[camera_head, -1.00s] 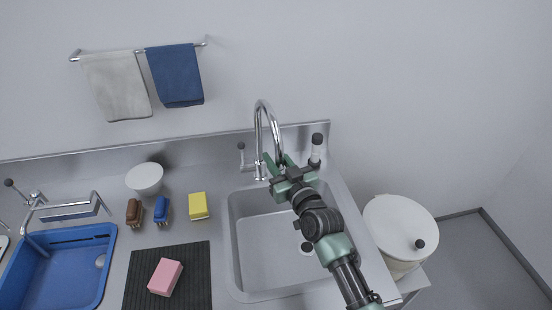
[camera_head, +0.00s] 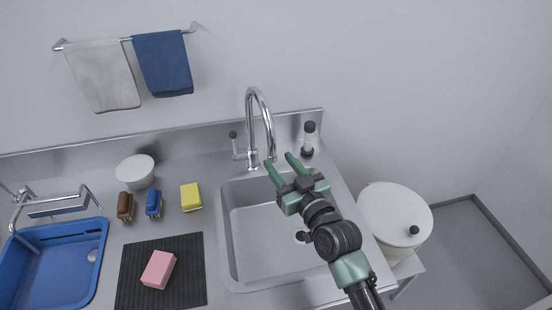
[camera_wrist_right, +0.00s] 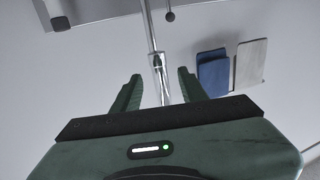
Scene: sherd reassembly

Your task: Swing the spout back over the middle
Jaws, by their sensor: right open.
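The chrome gooseneck spout (camera_head: 269,125) rises from its base behind the sink (camera_head: 226,230). Its arch leans to the right of the base, and its end hangs over the sink's back edge, right of the base. My right gripper (camera_head: 278,159) is open, with its fingertips just at the spout's end in the head view. In the wrist view, the spout (camera_wrist_right: 161,82) shows between the two spread fingers (camera_wrist_right: 159,76). Whether either finger touches it I cannot tell. The tap's lever with a dark knob (camera_head: 233,135) stands left of the base. My left gripper is out of view.
A white lidded bin (camera_head: 395,215) is to the right. Brushes (camera_head: 153,203), a yellow sponge (camera_head: 190,196), a white bowl (camera_head: 135,171) and a blue basin (camera_head: 45,265) lie left.

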